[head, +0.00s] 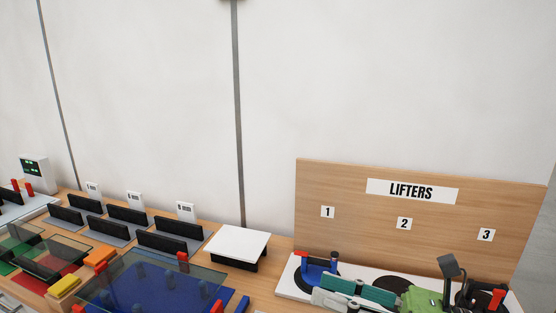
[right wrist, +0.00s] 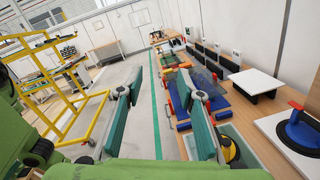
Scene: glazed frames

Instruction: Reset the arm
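My right gripper (head: 345,290) shows at the bottom right of the head view, in front of the lifters station. Its teal finger and green body partly cover the station's base. In the right wrist view the gripper (right wrist: 160,90) has its two teal fingers spread well apart, with nothing between them. It is open and empty, with the floor seen through the gap. My left gripper is in neither view.
A wooden board marked LIFTERS (head: 410,215) stands behind a blue lifter (head: 317,270). A white-topped stand (head: 238,243) and a blue glazed frame (head: 150,285) lie to its left. A yellow rack (right wrist: 60,90) stands across the floor, left in the wrist view.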

